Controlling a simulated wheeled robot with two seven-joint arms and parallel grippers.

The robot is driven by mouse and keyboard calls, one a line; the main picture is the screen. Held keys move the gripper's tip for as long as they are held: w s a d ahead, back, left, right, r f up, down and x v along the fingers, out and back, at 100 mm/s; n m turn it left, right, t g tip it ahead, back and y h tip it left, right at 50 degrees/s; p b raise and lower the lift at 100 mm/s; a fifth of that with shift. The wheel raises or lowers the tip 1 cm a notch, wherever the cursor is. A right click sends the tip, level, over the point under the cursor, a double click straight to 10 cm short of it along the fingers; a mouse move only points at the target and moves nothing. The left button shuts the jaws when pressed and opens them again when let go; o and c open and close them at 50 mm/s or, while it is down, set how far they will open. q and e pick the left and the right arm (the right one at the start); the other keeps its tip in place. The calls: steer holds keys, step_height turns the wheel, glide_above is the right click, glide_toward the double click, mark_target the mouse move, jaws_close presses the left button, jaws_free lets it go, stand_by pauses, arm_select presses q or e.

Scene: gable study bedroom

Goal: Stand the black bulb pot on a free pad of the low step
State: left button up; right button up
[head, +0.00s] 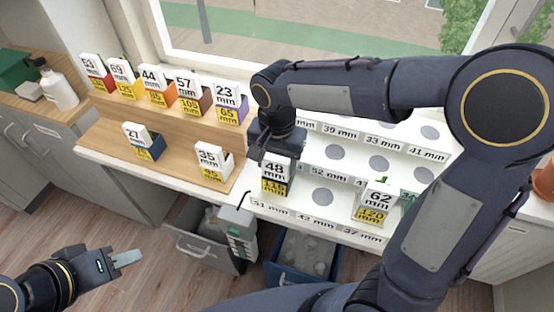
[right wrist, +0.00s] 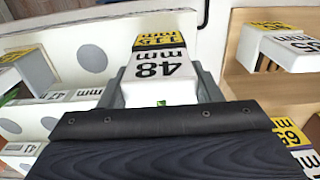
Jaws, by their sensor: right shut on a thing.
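The black bulb pot (head: 275,178), with a white "48 mm" card and a yellow "115 mm" label, is upright at the left end of the white stepped stand's low step (head: 299,206). My right gripper (head: 276,153) is shut on it from above. The right wrist view shows the pot's labels (right wrist: 160,62) between the two fingers. Whether its base touches the step is hidden. A round grey pad (head: 323,197) right of it is bare. A "62 mm" pot (head: 377,203) stands further right on that step. My left gripper (head: 125,258) is low at the left, away from the stands; its opening is unclear.
A wooden stepped stand (head: 180,150) at the left holds several labelled pots, including a blue "27 mm" pot (head: 146,145) and a "35 mm" pot (head: 213,162). Higher white steps have bare grey pads (head: 378,163). Open drawers (head: 305,255) are below the counter edge.

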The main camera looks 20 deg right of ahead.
steer(key=o, duration=1.6)
steer(key=shift+o, duration=0.2)
step_height(320, 180, up, 12)
steer(key=p, duration=0.1)
steer(key=s+d+f+n+t+y, duration=0.2)
steer(key=s+d+f, duration=0.2)
steer(key=s, duration=0.4)
steer(key=s+d+f+n+t+y, duration=0.1)
steer(key=s+d+f+n+t, duration=0.2)
steer(key=s, duration=0.5)
steer(key=shift+s+d+f+t+y, duration=0.15)
steer(key=shift+d+f+t+y, duration=0.25)
steer(key=shift+d, duration=0.7)
steer(key=shift+f, duration=0.1)
